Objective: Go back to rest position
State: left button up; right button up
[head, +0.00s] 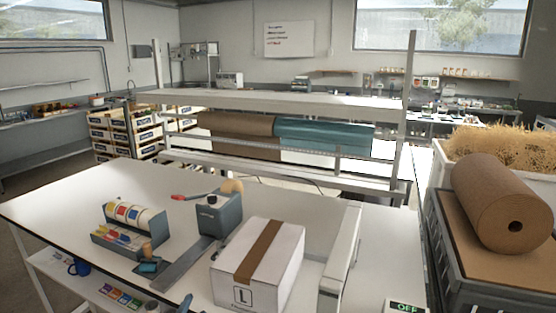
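Neither of my grippers shows in the head view, and no arm of mine can be made out. A closed white box (258,262) with a brown tape strip along its top and a letter L on its front stands on the white worktable (60,205), near the front edge. Nothing is seen touching the box from above.
A grey tape dispenser (218,216) stands left of the box, beside a label-roll holder (130,226). A white upright panel (341,252) is at its right. A brown paper roll (503,203) lies on a cart at right. The table's left part is clear.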

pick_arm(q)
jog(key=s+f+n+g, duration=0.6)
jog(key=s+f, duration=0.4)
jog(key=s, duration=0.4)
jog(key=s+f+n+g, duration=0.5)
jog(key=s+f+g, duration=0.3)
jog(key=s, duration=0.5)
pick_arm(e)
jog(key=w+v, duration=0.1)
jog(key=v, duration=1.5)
pick_arm(q)
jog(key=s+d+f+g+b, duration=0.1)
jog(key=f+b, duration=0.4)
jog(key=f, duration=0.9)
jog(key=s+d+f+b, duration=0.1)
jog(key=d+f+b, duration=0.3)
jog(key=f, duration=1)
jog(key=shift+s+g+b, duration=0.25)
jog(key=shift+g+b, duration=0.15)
jog(key=shift+b, duration=0.1)
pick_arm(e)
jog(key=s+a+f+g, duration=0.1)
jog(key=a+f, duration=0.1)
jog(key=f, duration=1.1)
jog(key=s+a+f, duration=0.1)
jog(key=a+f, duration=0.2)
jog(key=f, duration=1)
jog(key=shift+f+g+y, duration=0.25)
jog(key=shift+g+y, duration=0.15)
